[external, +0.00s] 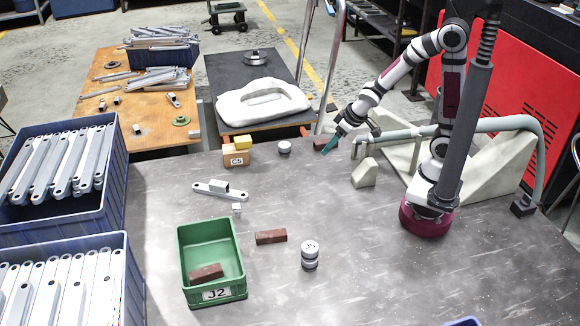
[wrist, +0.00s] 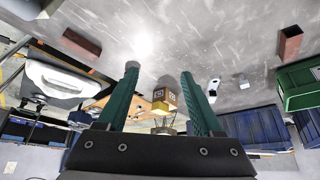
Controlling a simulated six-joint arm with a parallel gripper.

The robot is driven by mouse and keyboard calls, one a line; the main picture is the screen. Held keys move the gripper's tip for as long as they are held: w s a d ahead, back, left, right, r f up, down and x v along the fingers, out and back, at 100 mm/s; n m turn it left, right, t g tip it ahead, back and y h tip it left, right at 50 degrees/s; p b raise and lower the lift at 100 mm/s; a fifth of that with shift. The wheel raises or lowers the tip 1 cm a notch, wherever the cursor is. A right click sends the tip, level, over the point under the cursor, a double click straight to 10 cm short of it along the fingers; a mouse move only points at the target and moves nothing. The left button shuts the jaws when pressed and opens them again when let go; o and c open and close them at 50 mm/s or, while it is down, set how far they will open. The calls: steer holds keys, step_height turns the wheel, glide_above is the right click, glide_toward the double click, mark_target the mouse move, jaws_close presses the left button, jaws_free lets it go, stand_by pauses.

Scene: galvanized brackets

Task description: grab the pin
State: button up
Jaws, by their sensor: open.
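No thing is plainly recognisable as the pin. A small grey metal piece (external: 237,208) lies beside a flat galvanized bracket (external: 220,190) on the grey table; its exact shape is too small to tell. In the wrist view the small piece (wrist: 243,81) and bracket (wrist: 213,87) show right of the fingers. A short white-and-dark cylinder (external: 284,147) stands near the table's back edge, and a taller one (external: 310,255) stands at front centre. My gripper (external: 328,152) is above the back of the table; its green fingers (wrist: 160,78) are apart with nothing held.
A green bin (external: 241,280) marked J2 holds a brown brick. Another brick (external: 271,237) lies beside it, and one (external: 322,144) lies near my gripper. A C5 block (external: 235,157) with a yellow block stands at the back. Blue crates (external: 118,210) line the left.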

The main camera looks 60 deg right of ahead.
steer(key=w+a+f+n+t+y, duration=0.3)
steer(key=w+a+f+n+y, duration=0.15)
steer(key=w+a, duration=0.25)
steer(key=n+t+y, duration=0.1)
steer(key=n+y, duration=0.3)
steer(key=y, duration=0.1)
glide_toward(237, 211)
steer(key=x, duration=0.5)
steer(key=w+x, duration=0.1)
steer(key=x, duration=0.2)
steer(key=shift+d, duration=0.3)
steer(key=shift+r, duration=0.1)
jaws_close()
